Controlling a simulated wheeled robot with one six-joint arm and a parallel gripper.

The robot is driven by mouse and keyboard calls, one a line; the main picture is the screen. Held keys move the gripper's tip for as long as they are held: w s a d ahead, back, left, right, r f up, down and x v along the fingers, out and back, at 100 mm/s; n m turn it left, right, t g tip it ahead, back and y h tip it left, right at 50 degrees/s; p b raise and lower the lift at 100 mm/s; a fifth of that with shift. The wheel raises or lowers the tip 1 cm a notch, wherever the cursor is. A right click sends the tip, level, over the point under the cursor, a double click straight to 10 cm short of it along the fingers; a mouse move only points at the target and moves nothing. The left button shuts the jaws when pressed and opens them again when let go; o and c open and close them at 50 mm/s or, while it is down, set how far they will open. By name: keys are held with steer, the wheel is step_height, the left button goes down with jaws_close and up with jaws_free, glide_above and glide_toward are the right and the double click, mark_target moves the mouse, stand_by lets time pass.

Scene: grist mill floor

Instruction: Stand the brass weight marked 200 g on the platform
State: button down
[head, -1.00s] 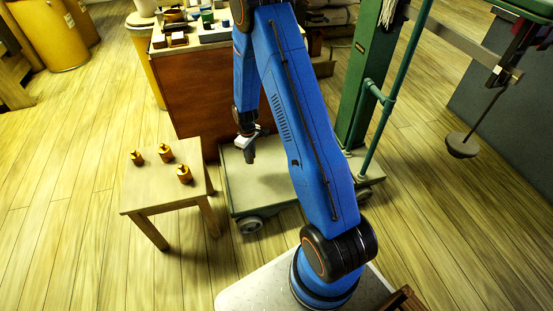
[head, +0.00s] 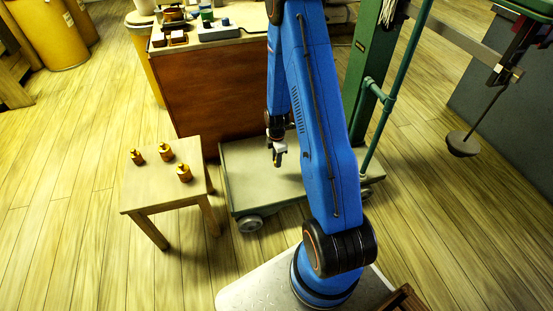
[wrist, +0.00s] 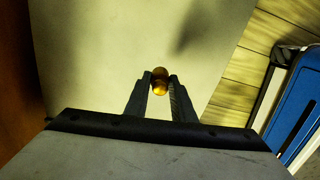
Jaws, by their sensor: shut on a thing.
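My gripper (wrist: 160,88) is shut on a small brass weight (wrist: 159,76), seen from above between the fingertips in the wrist view. Its marking cannot be read. In the head view my gripper (head: 278,157) hangs over the pale platform (head: 245,175) of the green scale. Whether the weight touches the platform I cannot tell. Several other things share the scene: three brass weights stand upright on the small wooden stool, at its left (head: 137,157), back (head: 165,151) and front right (head: 184,173).
The wooden stool (head: 150,194) stands left of the platform. A brown cabinet (head: 215,95) with small items on top is behind it. The scale's green post (head: 368,80) and pipe rise at the platform's right. The platform's left part is clear.

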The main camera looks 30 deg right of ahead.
steer(key=shift+f, duration=3)
steer(key=shift+f, duration=0.55)
steer(key=c, duration=1.4)
jaws_free()
steer(key=shift+c, duration=0.2)
steer(key=shift+r, duration=0.1)
step_height(320, 180, up, 17)
steer(key=shift+r, duration=0.1)
steer(key=shift+r, duration=0.1)
